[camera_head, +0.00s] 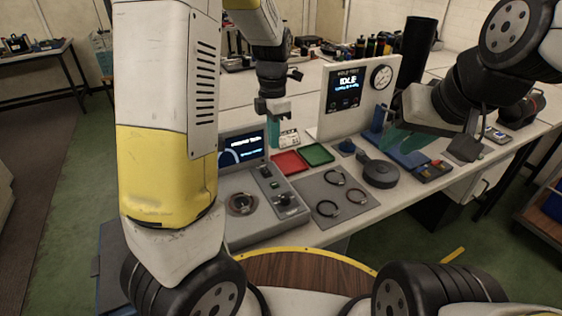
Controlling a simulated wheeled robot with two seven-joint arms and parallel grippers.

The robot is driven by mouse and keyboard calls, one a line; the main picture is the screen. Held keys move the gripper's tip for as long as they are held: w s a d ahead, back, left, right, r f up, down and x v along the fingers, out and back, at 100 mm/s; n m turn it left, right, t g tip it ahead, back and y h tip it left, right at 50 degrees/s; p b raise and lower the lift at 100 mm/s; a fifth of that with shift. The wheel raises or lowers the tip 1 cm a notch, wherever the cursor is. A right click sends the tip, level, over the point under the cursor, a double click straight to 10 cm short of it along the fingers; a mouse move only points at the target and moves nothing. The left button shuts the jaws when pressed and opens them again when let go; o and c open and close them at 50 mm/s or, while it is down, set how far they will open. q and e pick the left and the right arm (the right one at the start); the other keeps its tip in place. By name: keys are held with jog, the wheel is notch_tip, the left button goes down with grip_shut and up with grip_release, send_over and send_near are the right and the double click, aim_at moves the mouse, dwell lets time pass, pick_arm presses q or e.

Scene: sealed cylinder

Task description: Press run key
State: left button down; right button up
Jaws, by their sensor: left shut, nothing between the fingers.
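A grey console (238,222) stands at the left of the bench, with a small lit screen (242,147) and a strip of small keys (275,186). A white upright panel (333,121) further back has a screen (346,88) reading IDLE and a round dial gauge (381,77). Key labels are too small to read, so I cannot tell which is the run key. My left gripper (273,146) points down, shut and empty, just behind the console's keys and right of its screen. My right gripper (392,144) is over the blue fixture at the right; its fingers are partly hidden.
A red tray (287,164) and a green tray (317,154) lie right of the console. A grey mat (333,183) holds several dark rings. A round black tool (380,173), a blue fixture (404,156) and a tall black cylinder (418,48) stand to the right.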

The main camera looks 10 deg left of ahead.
aim_at(274, 184)
pick_arm(q)
notch_tip(274, 184, down, 14)
jog(key=shift+f, duration=0.1)
dwell(0.5)
